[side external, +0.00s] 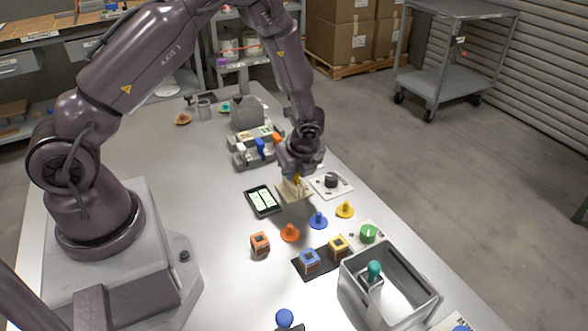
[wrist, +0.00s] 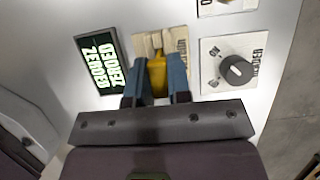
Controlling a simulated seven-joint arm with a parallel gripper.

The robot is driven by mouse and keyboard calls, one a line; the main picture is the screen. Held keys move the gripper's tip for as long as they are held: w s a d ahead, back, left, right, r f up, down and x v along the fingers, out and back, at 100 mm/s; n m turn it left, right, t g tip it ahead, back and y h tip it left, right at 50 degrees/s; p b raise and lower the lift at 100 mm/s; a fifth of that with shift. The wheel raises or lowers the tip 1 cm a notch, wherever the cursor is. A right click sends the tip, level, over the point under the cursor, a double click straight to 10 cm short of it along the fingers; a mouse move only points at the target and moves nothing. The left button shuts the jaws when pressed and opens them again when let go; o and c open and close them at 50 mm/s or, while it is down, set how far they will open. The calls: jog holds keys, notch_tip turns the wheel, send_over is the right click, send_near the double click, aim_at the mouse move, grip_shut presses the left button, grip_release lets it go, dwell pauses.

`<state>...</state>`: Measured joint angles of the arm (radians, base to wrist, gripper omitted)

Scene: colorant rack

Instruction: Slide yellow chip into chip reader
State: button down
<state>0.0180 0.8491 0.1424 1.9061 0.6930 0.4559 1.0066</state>
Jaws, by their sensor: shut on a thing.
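My gripper (side external: 296,178) is shut on the yellow chip (wrist: 157,76), which shows between its two blue-grey fingers in the wrist view. In the side view only a sliver of yellow shows below the wrist. A beige block or plate (side external: 291,191), likely the chip reader, is directly under the fingertips; it also shows just past the fingers in the wrist view (wrist: 147,42). The fingers hide the chip's lower end, so I cannot tell whether it is in a slot or only above or touching the beige part.
A dark display with lit text (side external: 262,201) lies left of the beige part, and a white panel with a black knob (side external: 331,182) lies right. Orange (side external: 290,233), blue (side external: 318,220) and yellow (side external: 345,209) knobbed pieces stand in front. A grey bin (side external: 398,257) is nearer the camera.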

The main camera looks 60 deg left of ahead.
jog(key=shift+r, duration=1.35)
jog(key=shift+s+a+n+g, duration=0.1)
jog(key=shift+s+n+g, duration=0.25)
jog(key=shift+n, duration=0.45)
jog(key=s+d+r+n+g+h, duration=0.2)
jog(key=d+r+n+g+h, duration=0.2)
jog(key=d+r+n, duration=1)
jog(key=w+a+f+n+t+h, duration=0.1)
jog(key=a+f+n, duration=0.1)
jog(key=a+n, duration=0.2)
jog(key=a+f+n+t+h, duration=0.2)
jog(key=a+n, duration=0.3)
jog(key=n, duration=0.4)
jog(key=w+a+f+n+t+h, duration=0.1)
jog(key=a+f+n+h, duration=0.1)
jog(key=a+n, duration=0.3)
jog(key=shift+w+f+n+t, duration=0.2)
jog(key=shift+f+n, duration=0.2)
jog(key=shift+n, duration=0.25)
jog(key=shift+w+f+n+t, duration=0.15)
jog(key=shift+f+n, duration=0.25)
jog(key=shift+n, duration=0.25)
